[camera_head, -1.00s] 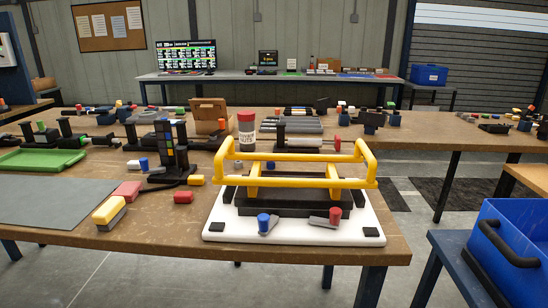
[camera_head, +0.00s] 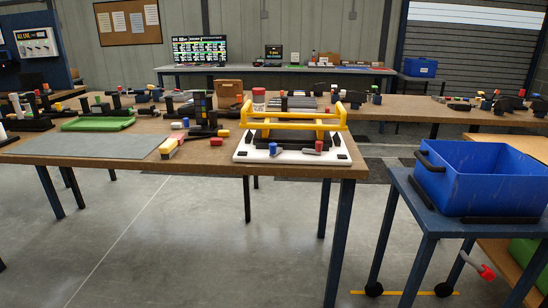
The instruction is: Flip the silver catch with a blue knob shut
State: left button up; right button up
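The silver catch with a blue knob (camera_head: 273,149) sits at the front left of a white base plate (camera_head: 246,156) on the wooden workbench. It is small here, and I cannot tell how far its lever is turned. A second catch with a red knob (camera_head: 318,147) is to its right. A black fixture holding a yellow tubular frame (camera_head: 290,124) stands behind both catches on the plate. Neither of my grippers shows in the view.
A blue crate (camera_head: 480,180) stands on a blue side table at the right. Open concrete floor (camera_head: 170,240) lies in front of the bench.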

aim_at(274, 151)
jog(key=z, duration=0.6)
jog(key=i, duration=1.45)
jog(key=u, duration=0.8)
